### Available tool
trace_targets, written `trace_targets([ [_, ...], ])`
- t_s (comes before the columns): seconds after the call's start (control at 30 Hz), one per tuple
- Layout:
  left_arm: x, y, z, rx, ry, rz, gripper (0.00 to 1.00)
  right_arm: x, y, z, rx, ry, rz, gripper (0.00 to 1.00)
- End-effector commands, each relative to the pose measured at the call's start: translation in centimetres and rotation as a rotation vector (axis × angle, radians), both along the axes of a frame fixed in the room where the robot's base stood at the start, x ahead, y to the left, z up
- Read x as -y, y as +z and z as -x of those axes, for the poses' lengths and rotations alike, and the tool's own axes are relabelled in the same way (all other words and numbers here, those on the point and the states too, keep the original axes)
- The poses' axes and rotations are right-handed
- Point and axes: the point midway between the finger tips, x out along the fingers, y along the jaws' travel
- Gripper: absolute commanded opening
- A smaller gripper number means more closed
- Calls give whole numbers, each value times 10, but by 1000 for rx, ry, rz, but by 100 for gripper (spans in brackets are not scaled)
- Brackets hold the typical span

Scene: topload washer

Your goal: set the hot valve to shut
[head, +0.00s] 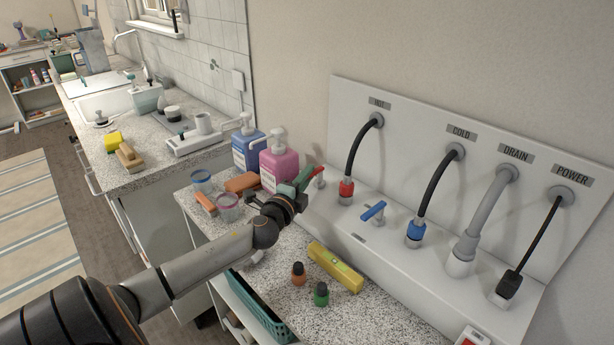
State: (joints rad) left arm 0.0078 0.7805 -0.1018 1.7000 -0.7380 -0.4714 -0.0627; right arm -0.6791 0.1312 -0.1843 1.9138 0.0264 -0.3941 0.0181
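The hot valve's red lever (318,172) shows in the head view at the left end of the white washer box panel, below and left of the HOT label (379,104). My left gripper (285,195) is right in front of it, at the end of the arm from the left. The cold valve's blue lever (373,211) stands to the right, unobstructed. My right gripper is not in view.
A black hose with a red fitting (346,190) is just right of the hot valve. Blue (248,150) and pink (279,165) pump bottles stand close behind my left gripper. A yellow box (335,267) and two small bottles sit on the counter in front.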

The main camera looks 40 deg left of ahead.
Motion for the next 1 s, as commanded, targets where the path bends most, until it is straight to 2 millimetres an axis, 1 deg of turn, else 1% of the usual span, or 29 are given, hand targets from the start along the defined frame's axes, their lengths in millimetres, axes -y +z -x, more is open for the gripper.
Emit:
trace_targets([
  [0.03, 0, 0, 0, 0, 0, 0, 7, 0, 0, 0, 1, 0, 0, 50],
  [0.1, 0, 0, 0, 0, 0, 0, 0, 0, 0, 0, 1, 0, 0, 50],
  [0.67, -1, -1, 0, -1, -12, -1, 0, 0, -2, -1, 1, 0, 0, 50],
  [0.87, -5, -3, 0, -2, -78, -3, 0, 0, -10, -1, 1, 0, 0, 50],
  [1.0, -9, -5, -1, -2, -169, -4, 0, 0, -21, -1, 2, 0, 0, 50],
])
